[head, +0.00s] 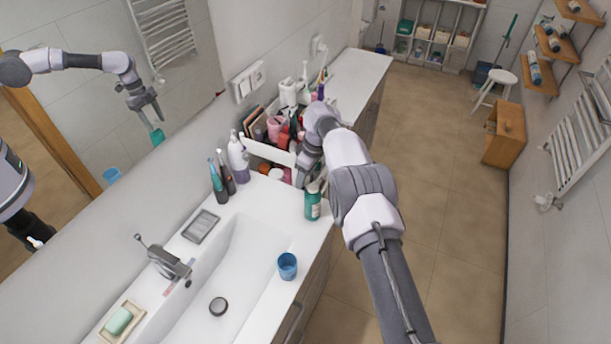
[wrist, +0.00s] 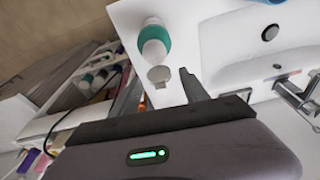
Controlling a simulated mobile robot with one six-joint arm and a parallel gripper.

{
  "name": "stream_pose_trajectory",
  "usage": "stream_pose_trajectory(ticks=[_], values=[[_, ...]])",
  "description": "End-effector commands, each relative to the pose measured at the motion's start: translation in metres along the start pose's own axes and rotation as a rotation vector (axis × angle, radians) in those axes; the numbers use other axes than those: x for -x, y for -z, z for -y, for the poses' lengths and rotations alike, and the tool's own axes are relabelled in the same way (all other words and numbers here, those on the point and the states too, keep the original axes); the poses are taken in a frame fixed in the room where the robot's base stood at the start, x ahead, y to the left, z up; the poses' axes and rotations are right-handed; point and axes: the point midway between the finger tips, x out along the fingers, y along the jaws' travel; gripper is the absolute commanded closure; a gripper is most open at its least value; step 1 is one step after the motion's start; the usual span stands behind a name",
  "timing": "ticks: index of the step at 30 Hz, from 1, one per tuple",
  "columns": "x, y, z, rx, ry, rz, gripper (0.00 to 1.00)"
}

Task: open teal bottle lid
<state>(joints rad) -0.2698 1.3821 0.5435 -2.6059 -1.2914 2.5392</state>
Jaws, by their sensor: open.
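The teal bottle (head: 313,206) stands upright near the front edge of the white counter, below my arm's end. In the wrist view the teal bottle (wrist: 164,26) is seen from above, with a white top (wrist: 154,47). A grey round piece (wrist: 160,74) shows beside that top; I cannot tell whether it is the lid swung open. My gripper (wrist: 162,82) is open, with one dark finger clear to the right of the grey piece. In the head view my gripper (head: 308,180) is partly hidden by my arm, close to the bottle's top.
A white organizer (head: 268,153) full of cosmetics stands behind the bottle. A white pump bottle (head: 238,160) and toothbrushes (head: 219,180) stand to the left. A blue cup (head: 287,266) stands by the sink (head: 245,255). The counter between bottle and sink is clear.

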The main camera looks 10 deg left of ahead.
Motion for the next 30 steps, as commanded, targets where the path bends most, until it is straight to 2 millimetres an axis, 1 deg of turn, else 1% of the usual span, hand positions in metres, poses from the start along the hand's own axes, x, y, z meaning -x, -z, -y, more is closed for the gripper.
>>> stream_pose_trajectory(ticks=[2,5,8,12,15,18,21,23,30], values=[[0.005,0.001,0.000,0.000,-0.001,-0.001,0.47],[0.024,0.001,-0.001,0.000,-0.003,-0.002,0.47],[0.055,0.001,-0.001,0.000,-0.003,-0.003,0.47],[0.103,0.001,-0.001,-0.001,-0.003,-0.003,0.47],[0.133,0.001,-0.001,-0.001,-0.002,-0.001,0.47],[0.155,0.000,0.000,0.000,-0.001,-0.001,0.47],[0.169,0.000,0.000,0.000,0.000,0.000,0.47],[0.173,0.000,0.000,-0.001,0.000,0.000,0.47],[0.174,-0.001,0.000,-0.001,0.000,0.000,0.47]])
